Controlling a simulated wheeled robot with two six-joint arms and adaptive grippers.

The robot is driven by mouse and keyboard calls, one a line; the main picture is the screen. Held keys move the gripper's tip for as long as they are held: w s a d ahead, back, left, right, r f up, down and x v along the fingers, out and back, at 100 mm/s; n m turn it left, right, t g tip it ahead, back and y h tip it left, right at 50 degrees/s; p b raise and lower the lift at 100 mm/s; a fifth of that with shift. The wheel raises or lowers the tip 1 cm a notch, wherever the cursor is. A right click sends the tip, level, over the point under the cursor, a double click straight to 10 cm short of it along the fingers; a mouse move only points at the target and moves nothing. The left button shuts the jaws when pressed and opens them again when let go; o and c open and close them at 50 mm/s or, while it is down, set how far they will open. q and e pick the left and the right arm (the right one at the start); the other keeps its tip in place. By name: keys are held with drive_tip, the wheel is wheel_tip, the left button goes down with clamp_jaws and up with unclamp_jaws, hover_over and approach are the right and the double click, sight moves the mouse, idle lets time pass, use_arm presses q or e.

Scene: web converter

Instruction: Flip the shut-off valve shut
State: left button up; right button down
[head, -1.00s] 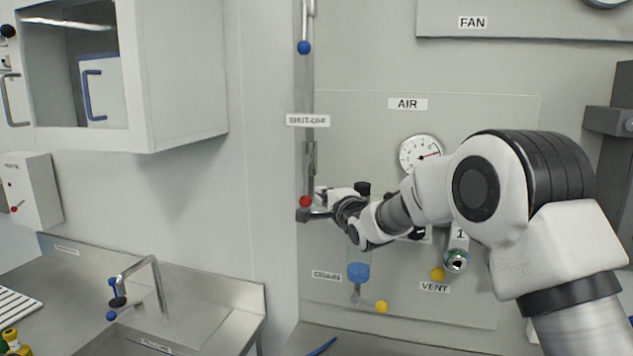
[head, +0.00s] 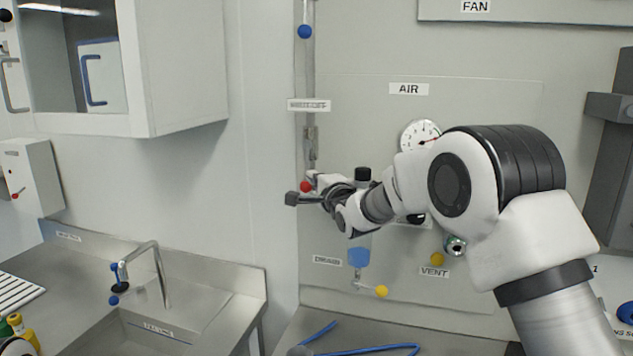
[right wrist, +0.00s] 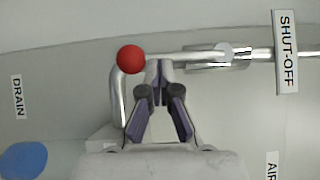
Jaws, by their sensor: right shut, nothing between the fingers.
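The shut-off valve lever has a red ball (head: 306,186) at its end and hangs down along the pipe below the SHUT-OFF label (head: 308,105). In the right wrist view the red ball (right wrist: 130,59) sits on a silver lever (right wrist: 180,57) that runs toward the pipe fitting and label. My right gripper (right wrist: 158,72) is shut and empty. Its fingertips are at the lever, close beside the ball; whether they touch it I cannot tell. In the head view the right gripper (head: 316,183) partly covers the lever. My left gripper is not in view.
A blue-balled lever (head: 304,31) is higher on the pipe. A blue-bowled drain filter (head: 359,255), a gauge (head: 420,133) and a yellow vent ball (head: 437,259) are near my right arm. A sink (head: 160,330) and cabinet (head: 175,70) stand left.

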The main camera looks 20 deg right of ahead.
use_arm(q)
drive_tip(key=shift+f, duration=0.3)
